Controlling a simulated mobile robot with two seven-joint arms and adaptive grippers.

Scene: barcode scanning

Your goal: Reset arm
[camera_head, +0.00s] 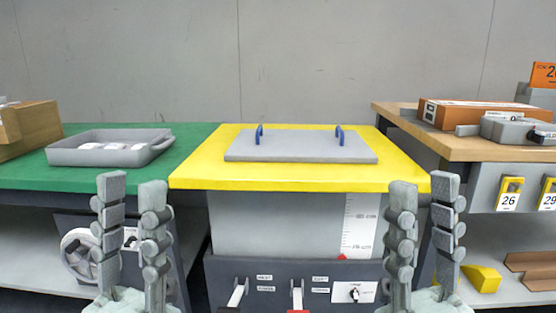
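My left gripper (132,216) is at the lower left, pointing up. Its two grey fingers stand apart with nothing between them. My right gripper (422,220) is at the lower right, also pointing up. Its two fingers are closer together at the tips, with a narrow gap and nothing held. Both grippers are in front of the tables and touch no object that I can see.
A yellow-topped station (204,165) in the middle bears a grey plate (300,148) with two blue handles. A grey tray (64,158) with white items sits on the green table (30,177) at left. A wooden table (460,150) at right holds boxes.

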